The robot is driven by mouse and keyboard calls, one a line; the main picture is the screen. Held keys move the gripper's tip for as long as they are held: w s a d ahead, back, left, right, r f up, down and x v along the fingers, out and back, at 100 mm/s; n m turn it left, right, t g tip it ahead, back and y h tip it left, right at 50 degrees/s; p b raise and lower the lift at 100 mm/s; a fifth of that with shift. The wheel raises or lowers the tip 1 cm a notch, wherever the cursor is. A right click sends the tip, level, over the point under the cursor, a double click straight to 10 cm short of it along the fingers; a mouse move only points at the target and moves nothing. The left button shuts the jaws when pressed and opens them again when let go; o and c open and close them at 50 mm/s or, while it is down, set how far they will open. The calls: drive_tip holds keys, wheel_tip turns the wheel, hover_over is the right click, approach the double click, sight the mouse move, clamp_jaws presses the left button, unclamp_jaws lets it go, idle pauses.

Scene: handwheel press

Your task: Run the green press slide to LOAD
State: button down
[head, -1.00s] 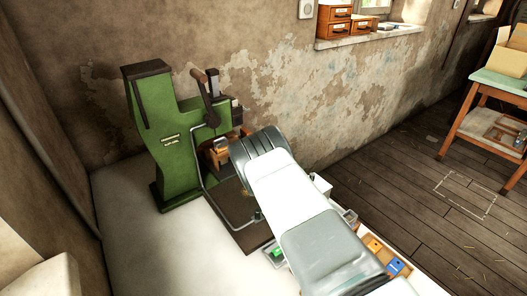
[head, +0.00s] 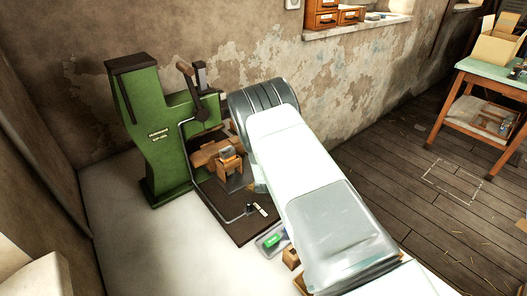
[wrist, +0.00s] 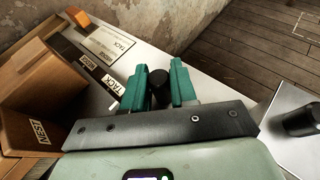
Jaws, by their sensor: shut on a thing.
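The green press (head: 160,130) stands at the left against the wall in the head view. A dark crank with a wooden grip (head: 185,69) is at its upper front. A brown wooden block assembly (head: 212,150) sits on the dark base plate (head: 236,231) below. My gripper is hidden behind my arm in the head view. In the wrist view my gripper's teal fingers (wrist: 158,76) are shut on a black cylindrical knob (wrist: 158,88). What the knob belongs to is hidden. The slide and a LOAD mark cannot be made out.
In the wrist view a brown wooden box (wrist: 38,95) is close at the left, by a pale labelled surface (wrist: 112,42). Another black knob (wrist: 299,121) is at the right. A small green item (head: 271,240) lies beside the base plate. A side table (head: 490,85) stands far right.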

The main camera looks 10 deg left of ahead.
drive_tip(key=shift+s+d, duration=0.5)
drive_tip(key=shift+d, duration=0.2)
drive_tip(key=c, duration=1)
unclamp_jaws()
drive_tip(key=shift+o, duration=0.2)
drive_tip(key=shift+a, duration=0.1)
drive_tip(key=shift+s, duration=0.1)
drive_tip(key=v, duration=1)
drive_tip(key=shift+s+r, duration=0.25)
